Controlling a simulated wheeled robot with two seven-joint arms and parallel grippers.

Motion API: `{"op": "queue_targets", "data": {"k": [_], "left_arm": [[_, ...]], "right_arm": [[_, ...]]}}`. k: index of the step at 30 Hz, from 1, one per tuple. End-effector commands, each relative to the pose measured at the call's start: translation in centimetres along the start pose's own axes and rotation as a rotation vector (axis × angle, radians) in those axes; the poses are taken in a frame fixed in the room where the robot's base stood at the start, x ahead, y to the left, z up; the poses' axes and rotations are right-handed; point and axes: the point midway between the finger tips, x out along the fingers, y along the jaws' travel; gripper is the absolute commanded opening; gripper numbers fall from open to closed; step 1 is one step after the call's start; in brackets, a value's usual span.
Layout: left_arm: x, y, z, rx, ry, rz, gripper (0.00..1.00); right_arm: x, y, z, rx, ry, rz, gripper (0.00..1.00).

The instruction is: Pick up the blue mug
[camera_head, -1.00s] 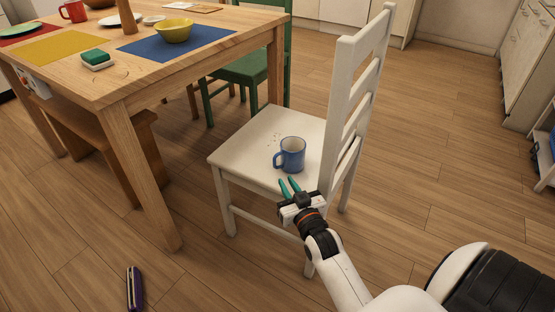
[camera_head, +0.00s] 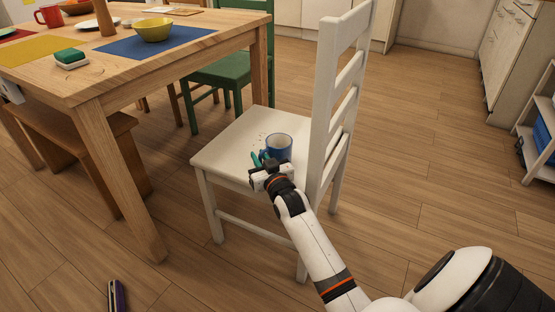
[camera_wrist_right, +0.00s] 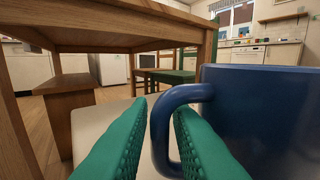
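The blue mug (camera_head: 279,145) stands upright on the seat of the white chair (camera_head: 222,148), its inside pale. My right gripper (camera_head: 261,158) is at the mug's near left side, low over the seat, and partly covers it in the head view. In the right wrist view the mug (camera_wrist_right: 265,115) fills the right side, with its handle (camera_wrist_right: 161,135) between the two teal fingers (camera_wrist_right: 150,145). The fingers are apart, one on each side of the handle's upright bar. Whether either touches it is hard to tell.
The chair's tall back (camera_head: 340,95) rises right beside the mug. A wooden table (camera_head: 205,58) with a yellow bowl (camera_head: 153,30), blue mat and red mug (camera_head: 49,16) stands at left. A green chair (camera_head: 222,72) is behind.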

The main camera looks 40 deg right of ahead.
Motion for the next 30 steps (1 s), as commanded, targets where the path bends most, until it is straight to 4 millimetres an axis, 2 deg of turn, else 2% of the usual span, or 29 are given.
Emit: {"op": "queue_targets", "data": {"k": [5,8,20,23,26,30], "left_arm": [[0.1,0.0,0.0,0.000,0.001,0.000,0.36],[0.1,0.0,0.0,0.000,0.001,0.000,0.36],[0.2,0.0,0.1,-0.001,-0.001,0.000,0.36],[0.6,0.0,0.2,-0.001,0.000,0.002,0.36],[-0.3,0.0,0.4,-0.006,0.055,0.018,0.36],[0.2,-0.1,0.9,-0.009,0.075,0.029,0.36]], "right_arm": [[0.0,0.0,0.1,0.000,0.000,0.000,0.16],[0.0,0.0,0.1,0.000,0.000,0.000,0.00],[0.0,0.0,0.4,0.000,-0.003,0.000,0.00],[0.0,0.0,1.5,0.000,-0.004,0.000,0.00],[0.0,0.0,3.5,-0.001,-0.006,0.000,0.00],[0.0,0.0,6.5,-0.001,-0.005,0.000,0.00]]}}
